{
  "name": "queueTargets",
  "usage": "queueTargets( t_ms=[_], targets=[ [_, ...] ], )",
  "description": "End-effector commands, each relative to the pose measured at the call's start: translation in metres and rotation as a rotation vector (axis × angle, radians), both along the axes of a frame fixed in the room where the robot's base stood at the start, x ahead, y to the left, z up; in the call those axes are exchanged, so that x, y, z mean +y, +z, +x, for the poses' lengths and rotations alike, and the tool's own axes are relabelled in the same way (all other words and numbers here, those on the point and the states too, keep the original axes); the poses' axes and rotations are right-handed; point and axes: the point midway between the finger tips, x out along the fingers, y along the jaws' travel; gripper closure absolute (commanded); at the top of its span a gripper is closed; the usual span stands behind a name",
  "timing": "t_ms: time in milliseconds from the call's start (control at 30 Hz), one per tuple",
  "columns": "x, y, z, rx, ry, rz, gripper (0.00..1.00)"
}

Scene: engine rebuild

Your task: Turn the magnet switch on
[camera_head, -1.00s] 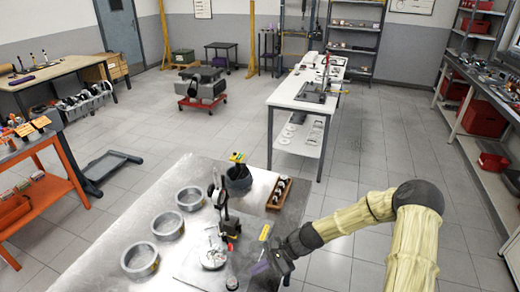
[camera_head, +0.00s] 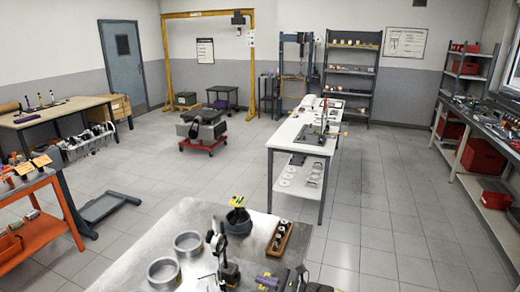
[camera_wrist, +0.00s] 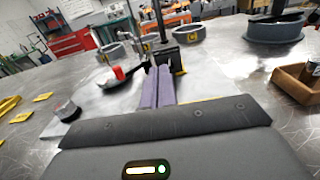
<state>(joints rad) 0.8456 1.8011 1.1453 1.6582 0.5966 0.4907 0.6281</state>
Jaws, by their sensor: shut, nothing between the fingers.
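A dark magnetic-base stand is on the metal table near the bottom of the head view (camera_head: 222,258), with its upright post and jointed arm. In the wrist view the stand's black base (camera_wrist: 172,55) is just beyond my fingertips.
Metal rings (camera_head: 188,243) lie left of the stand. A dark pot (camera_head: 238,222) and a wooden tray of parts (camera_head: 279,238) are behind and right. A small dark cylinder (camera_wrist: 67,110) stands at left in the wrist view.

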Motion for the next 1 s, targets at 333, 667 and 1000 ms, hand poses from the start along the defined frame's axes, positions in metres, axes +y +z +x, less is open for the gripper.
queueTargets(
  t_ms=[333, 667, 1000],
  targets=[
    [0.019, -0.001, 0.006, -0.001, 0.003, -0.001, 1.0],
    [0.055, -0.001, 0.019, -0.002, 0.003, -0.002, 1.0],
    [0.067, 0.0, 0.023, -0.001, 0.002, -0.003, 1.0]
  ],
)
